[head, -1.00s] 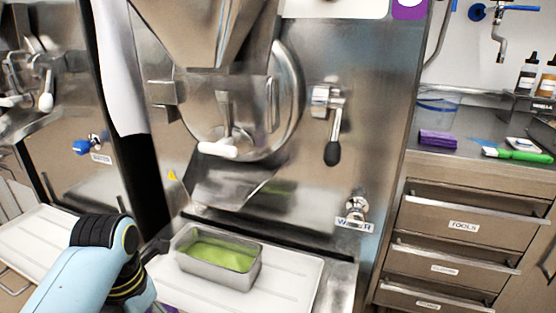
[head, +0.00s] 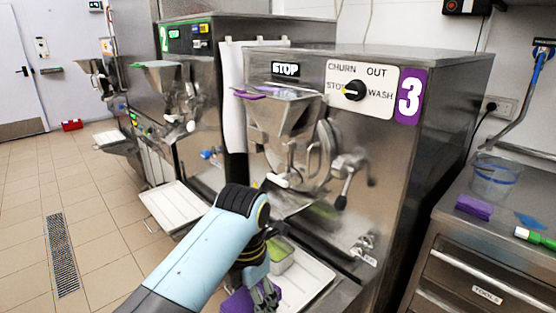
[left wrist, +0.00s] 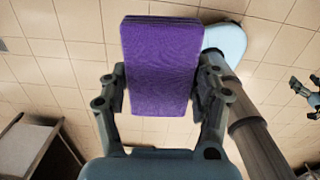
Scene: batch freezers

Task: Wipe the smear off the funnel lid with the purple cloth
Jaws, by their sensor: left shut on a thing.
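My left gripper (head: 262,292) is low in front of the number 3 machine in the head view. It is shut on a folded purple cloth (head: 238,301). In the left wrist view the cloth (left wrist: 160,65) sits between the two fingers (left wrist: 160,95), above tiled floor. The funnel (head: 282,118) of machine 3 stands higher, apart from the gripper, with a lid (head: 285,93) on top showing purple at its edges. I cannot make out the smear at this size. Dark finger-like parts, perhaps my right gripper (left wrist: 308,92), show at the left wrist view's right edge.
A drain handle (head: 345,188) sticks out from the machine's front. A second purple cloth (head: 474,207) and a clear tub (head: 495,178) are on the right counter. Floor at left is open.

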